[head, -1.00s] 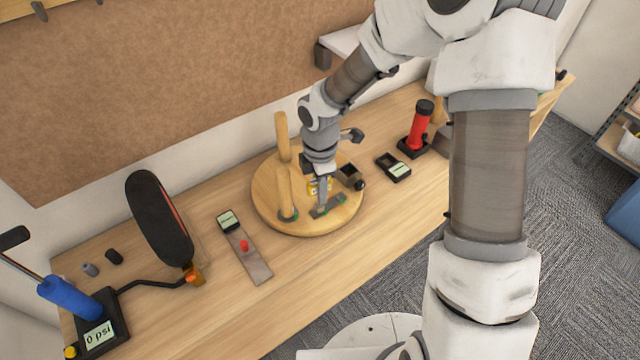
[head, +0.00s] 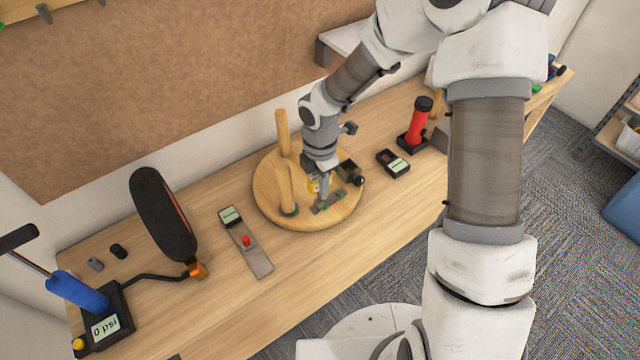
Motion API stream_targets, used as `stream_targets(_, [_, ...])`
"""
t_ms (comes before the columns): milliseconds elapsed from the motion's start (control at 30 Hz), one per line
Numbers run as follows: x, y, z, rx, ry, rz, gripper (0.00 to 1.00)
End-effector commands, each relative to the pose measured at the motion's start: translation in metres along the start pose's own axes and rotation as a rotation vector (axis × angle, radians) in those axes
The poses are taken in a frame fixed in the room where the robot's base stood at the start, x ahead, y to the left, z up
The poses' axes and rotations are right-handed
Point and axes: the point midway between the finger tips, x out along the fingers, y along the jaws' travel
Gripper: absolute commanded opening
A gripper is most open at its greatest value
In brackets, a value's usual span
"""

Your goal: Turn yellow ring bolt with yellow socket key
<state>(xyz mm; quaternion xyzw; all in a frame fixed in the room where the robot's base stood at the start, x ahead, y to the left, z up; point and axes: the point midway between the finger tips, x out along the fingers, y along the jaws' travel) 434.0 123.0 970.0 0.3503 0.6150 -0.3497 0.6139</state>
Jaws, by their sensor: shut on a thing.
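My gripper (head: 323,195) points down over a round wooden disc (head: 268,205) with upright wooden legs on the bench. It is shut on the yellow socket key (head: 313,186), of which only a small yellow patch shows beside the fingers. The lower end of the key and the yellow ring bolt cannot be made out behind my gripper. A grey flat bracket with green spots (head: 329,204) lies on the disc at the foot of the gripper.
A leg (head: 285,190) stands close left of my gripper. On the bench (head: 330,260) are a grey strip with a red knob (head: 246,241), a dark device with a screen (head: 393,163), a red cylinder (head: 419,125), a black wheel (head: 163,215) and a blue-handled pump (head: 78,291).

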Motion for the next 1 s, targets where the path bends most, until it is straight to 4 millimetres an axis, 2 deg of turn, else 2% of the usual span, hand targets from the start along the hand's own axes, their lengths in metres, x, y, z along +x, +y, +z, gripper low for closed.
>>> stream_targets(233, [-0.005,0.000,0.000,0.077,-0.001,0.001,0.00])
stream_targets(733, [-0.045,0.000,0.000,0.076,-0.001,0.001,0.00])
stream_targets(1000, [-0.045,0.000,0.000,0.076,-0.001,0.001,0.00])
